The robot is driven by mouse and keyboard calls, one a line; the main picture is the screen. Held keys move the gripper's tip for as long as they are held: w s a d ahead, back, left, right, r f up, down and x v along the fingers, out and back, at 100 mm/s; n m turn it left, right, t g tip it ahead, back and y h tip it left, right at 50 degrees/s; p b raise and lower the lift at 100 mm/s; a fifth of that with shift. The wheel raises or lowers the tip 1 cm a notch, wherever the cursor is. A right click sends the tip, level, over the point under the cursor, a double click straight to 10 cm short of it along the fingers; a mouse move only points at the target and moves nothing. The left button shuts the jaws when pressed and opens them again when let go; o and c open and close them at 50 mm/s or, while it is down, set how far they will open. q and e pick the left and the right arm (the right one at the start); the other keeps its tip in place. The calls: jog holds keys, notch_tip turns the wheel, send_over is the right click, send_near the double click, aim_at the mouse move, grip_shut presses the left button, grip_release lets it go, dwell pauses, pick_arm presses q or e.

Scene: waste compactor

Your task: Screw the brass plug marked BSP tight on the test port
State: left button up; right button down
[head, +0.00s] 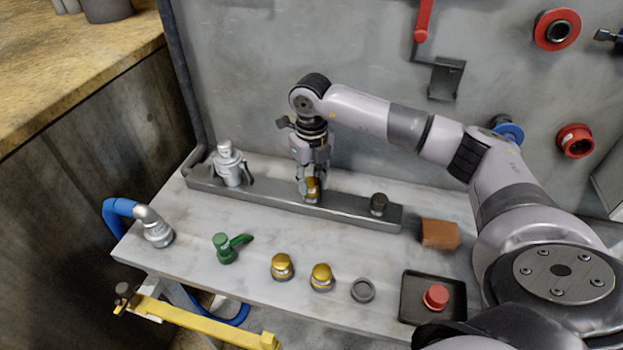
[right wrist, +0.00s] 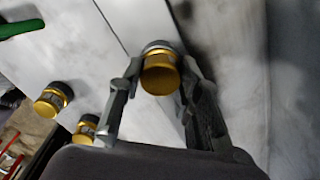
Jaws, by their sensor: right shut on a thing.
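My right gripper (head: 313,178) points down over the grey metal bar (head: 262,200) on the bench. It is shut on a brass plug (head: 312,188), which sits upright at the middle of the bar. In the right wrist view the same brass plug (right wrist: 160,73), with a grey lower ring, is between my fingers (right wrist: 158,95). The test port under it is hidden, and I cannot tell how far the plug is seated. Two similar brass plugs (head: 283,266) (head: 322,277) stand at the bench front. No BSP mark is readable. My left gripper is not in view.
A silver valve (head: 230,163) and a dark cap (head: 379,204) are on the bar. A hose coupling (head: 155,229), green handle (head: 229,247), grey ring (head: 362,290), brown block (head: 439,234) and black tray (head: 408,302) with a red knob (head: 435,297) are on the bench. A metal panel rises behind.

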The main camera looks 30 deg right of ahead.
jog(key=shift+r+m+p, duration=0.1)
jog(key=shift+m+p, duration=0.25)
jog(key=shift+m, duration=0.85)
jog(key=m, duration=0.2)
jog(key=shift+m, duration=0.3)
jog(key=m+p, duration=0.1)
jog(key=m, duration=0.2)
jog(key=shift+m+p, duration=0.35)
jog(key=shift+m, duration=0.65)
